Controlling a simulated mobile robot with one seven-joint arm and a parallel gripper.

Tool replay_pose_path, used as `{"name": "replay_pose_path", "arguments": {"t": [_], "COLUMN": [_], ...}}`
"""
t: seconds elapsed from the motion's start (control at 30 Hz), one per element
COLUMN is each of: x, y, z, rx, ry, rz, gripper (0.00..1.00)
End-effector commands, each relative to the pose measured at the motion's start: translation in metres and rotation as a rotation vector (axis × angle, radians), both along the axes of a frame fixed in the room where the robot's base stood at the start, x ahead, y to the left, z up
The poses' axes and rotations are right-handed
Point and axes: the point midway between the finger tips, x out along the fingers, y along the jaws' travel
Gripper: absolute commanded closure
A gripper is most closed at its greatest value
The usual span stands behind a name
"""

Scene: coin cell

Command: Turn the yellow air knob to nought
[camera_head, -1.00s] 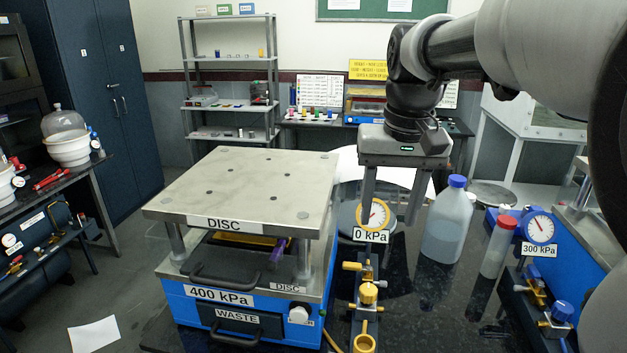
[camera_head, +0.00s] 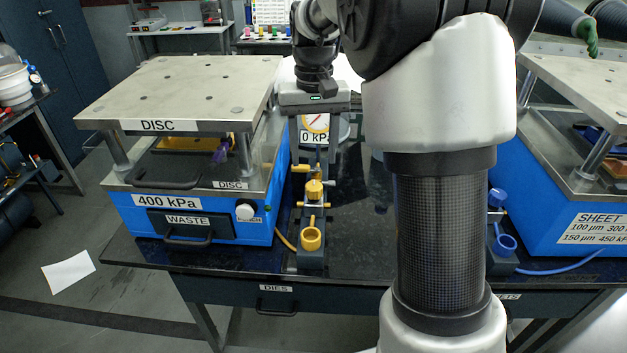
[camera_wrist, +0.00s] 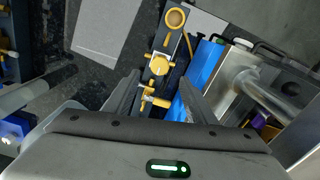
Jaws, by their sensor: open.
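The yellow air knob (camera_head: 314,189) is a round knob on a narrow dark stand between the blue press and the open bench. It also shows in the wrist view (camera_wrist: 158,65). A yellow valve lever (camera_wrist: 150,100) lies behind it, and a yellow ring (camera_head: 311,238) is at the stand's near end. The gauge (camera_head: 316,122) with a red needle stands behind, over a "0 kPa" label (camera_head: 314,137). My gripper (camera_wrist: 159,78) is open and empty, pointing down above the stand. In the wrist view the knob appears just past the fingertips, roughly centred; contact cannot be told.
The blue disc press (camera_head: 205,215), marked 400 kPa, stands close on the left. A blue sheet press (camera_head: 560,215) is at right, with a second, blue-fitted stand (camera_head: 503,243) beside it. A white paper (camera_head: 70,272) lies on the floor. The dark bench top (camera_head: 350,215) is clear right of the knob.

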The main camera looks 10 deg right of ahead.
Motion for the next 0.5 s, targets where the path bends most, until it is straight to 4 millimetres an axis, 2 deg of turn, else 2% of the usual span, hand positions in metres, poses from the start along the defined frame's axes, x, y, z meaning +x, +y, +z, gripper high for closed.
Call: {"name": "replay_pose_path", "arguments": {"t": [0.03,0.2,0.33,0.5], "x": [-0.001,-0.001,-0.001,0.000], "y": [0.000,0.000,0.000,0.000], "z": [-0.014,-0.046,-0.063,-0.074], "rx": [0.001,0.000,0.000,0.000], "ry": [0.005,0.004,0.003,0.001], "rz": [0.000,0.000,0.000,0.000], "gripper": [0.49,0.49,0.49,0.49]}}
